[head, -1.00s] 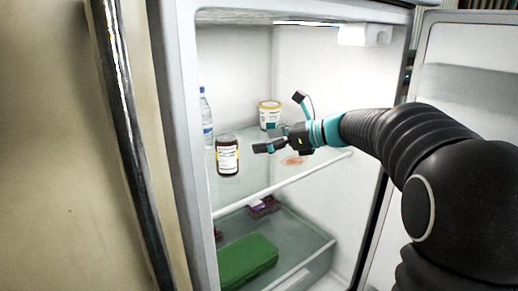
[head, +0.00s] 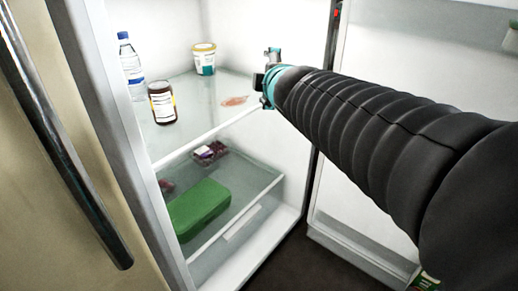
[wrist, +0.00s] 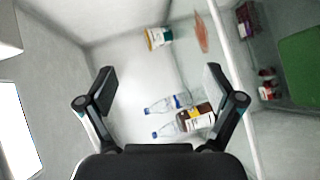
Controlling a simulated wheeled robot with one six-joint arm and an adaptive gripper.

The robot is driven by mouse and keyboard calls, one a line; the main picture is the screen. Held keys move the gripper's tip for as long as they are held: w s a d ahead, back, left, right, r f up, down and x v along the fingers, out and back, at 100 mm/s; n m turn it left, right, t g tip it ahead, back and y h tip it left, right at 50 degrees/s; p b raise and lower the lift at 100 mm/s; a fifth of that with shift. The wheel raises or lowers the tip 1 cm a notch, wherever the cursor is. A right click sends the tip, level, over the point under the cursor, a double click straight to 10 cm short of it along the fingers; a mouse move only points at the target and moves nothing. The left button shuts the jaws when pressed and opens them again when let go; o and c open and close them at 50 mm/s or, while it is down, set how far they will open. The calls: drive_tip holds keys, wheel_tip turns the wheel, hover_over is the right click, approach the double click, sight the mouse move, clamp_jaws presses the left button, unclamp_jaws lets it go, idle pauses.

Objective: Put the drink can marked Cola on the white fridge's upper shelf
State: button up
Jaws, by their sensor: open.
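No can that I can read as Cola shows in either view. The white fridge (head: 222,17) stands open. Its glass upper shelf (head: 200,112) holds a water bottle (head: 131,66), a dark jar with a pale label (head: 162,103), a white and teal tub (head: 204,59) and a flat pinkish patch (head: 234,101). My gripper (head: 268,77) is at the right side of the fridge opening, about shelf height. In the wrist view my gripper (wrist: 160,83) is open with nothing between its fingers. The dark jar (wrist: 197,120) shows beyond it, lower in the picture.
Below the shelf are a green box (head: 199,207) and a dark packet (head: 210,152). The fridge door (head: 400,150) stands open at right. A small green and red item (head: 427,282) is partly hidden at the bottom right. The shelf's middle and front are mostly clear.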

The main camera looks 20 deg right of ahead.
drive_tip(key=s+a+f+m+g+y, duration=0.1)
drive_tip(key=s+a+f+m+g, duration=0.1)
drive_tip(key=s+f+m+g, duration=0.2)
drive_tip(key=s+a+f+m+g, duration=0.2)
drive_tip(key=s+f+m+g, duration=0.3)
drive_tip(key=s+f+m, duration=0.6)
drive_tip(key=s+f, duration=0.3)
drive_tip(key=s, duration=0.5)
drive_tip(key=shift+s+a+f+y, duration=0.25)
drive_tip(key=shift+a+f+y, duration=0.05)
drive_tip(key=shift+f+y, duration=0.1)
drive_tip(key=shift+r, duration=0.1)
